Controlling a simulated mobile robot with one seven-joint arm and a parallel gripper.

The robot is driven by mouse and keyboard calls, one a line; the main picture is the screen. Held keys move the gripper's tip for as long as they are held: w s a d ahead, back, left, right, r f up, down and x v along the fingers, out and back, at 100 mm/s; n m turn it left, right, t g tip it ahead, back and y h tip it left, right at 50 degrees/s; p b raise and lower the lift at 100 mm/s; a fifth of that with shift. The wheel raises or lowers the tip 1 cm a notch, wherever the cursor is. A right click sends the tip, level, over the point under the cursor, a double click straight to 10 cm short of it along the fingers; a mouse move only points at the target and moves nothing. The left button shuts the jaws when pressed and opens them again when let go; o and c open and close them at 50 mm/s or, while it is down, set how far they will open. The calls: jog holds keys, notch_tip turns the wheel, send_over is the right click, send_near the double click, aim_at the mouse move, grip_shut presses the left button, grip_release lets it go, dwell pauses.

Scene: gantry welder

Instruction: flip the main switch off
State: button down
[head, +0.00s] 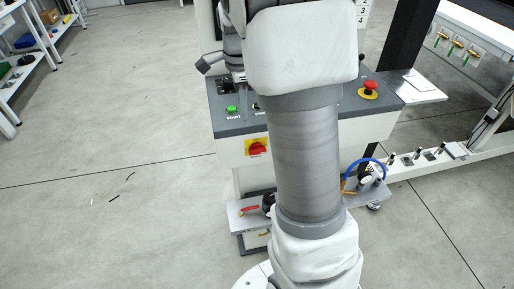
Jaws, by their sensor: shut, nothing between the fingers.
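The main switch (257,147) is a red rotary knob on a yellow plate. It sits on the front face of the grey and white control console, just left of my arm. The knob looks turned slightly off level, but its exact setting is too small to read. My gripper (237,75) is partly visible above the console's left top, up and to the left of the switch and apart from it. It appears shut and empty. Its fingertips are hard to make out, and my own arm hides part of it and the middle of the console.
The console top carries a green start button (232,109) and a red emergency stop (370,86). Below, a shelf holds a red-handled part (249,210) and a blue hose (366,162). A rail with fittings (430,154) extends right. Floor to the left is mostly clear.

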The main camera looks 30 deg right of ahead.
aim_at(252, 152)
jog(key=shift+s+d+r+b, duration=0.25)
jog(key=shift+d+r, duration=0.05)
jog(key=shift+d, duration=0.3)
jog(key=shift+s+d+r+b, duration=0.2)
jog(key=shift+s+d+r, duration=0.1)
jog(key=shift+d, duration=0.25)
notch_tip(252, 152, down, 14)
jog(key=b, duration=0.3)
jog(key=shift+w+a+f+h+p, duration=0.15)
jog(key=shift+a+h+p, duration=0.2)
jog(key=shift+h, duration=0.35)
jog(key=shift+a+p, duration=0.15)
jog(key=shift+p, duration=0.2)
jog(key=shift+w+a+f+p, duration=0.25)
jog(key=shift+a+f+p, duration=0.45)
jog(key=shift+f, duration=0.5)
